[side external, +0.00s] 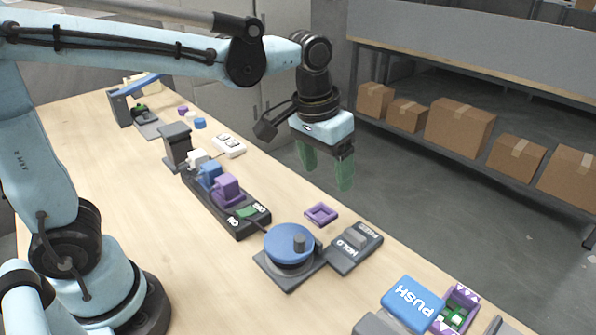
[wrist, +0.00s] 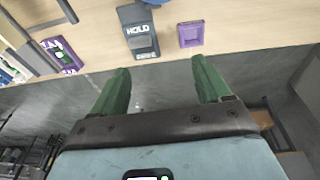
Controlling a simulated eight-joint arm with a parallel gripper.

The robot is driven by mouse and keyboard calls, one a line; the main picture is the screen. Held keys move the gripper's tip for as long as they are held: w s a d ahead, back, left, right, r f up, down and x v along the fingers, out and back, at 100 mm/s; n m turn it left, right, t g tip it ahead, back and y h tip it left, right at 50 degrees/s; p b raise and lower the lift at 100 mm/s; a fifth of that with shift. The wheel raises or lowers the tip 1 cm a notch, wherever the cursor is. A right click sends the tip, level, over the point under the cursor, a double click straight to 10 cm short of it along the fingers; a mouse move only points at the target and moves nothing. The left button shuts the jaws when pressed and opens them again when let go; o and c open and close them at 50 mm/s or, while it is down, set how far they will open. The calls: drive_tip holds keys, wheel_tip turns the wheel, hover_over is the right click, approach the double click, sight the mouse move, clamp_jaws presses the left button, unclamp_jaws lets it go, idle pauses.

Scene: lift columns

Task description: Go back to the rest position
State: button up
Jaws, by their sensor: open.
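My gripper (side external: 325,166) hangs in the air past the far long edge of the wooden table, with its two green fingers apart and nothing between them. In the wrist view the gripper (wrist: 160,75) also shows open and empty, with the table edge and grey floor beyond the fingers. The table (side external: 110,170) carries several devices, and none touches the gripper.
On the table are a black base with coloured blocks (side external: 226,187), a blue round dial (side external: 290,243), a HOLD device (side external: 354,247), a purple square frame (side external: 321,214) and a blue PUSH block (side external: 412,303). Cardboard boxes (side external: 459,127) sit on a shelf behind.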

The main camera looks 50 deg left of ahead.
drive_tip(key=s+a+f+t, duration=0.2)
drive_tip(key=s+a+t, duration=0.3)
drive_tip(key=s+a, duration=0.3)
drive_tip(key=shift+s+a+f+y, duration=0.15)
drive_tip(key=shift+a+f+y, duration=0.15)
drive_tip(key=shift+a, duration=0.1)
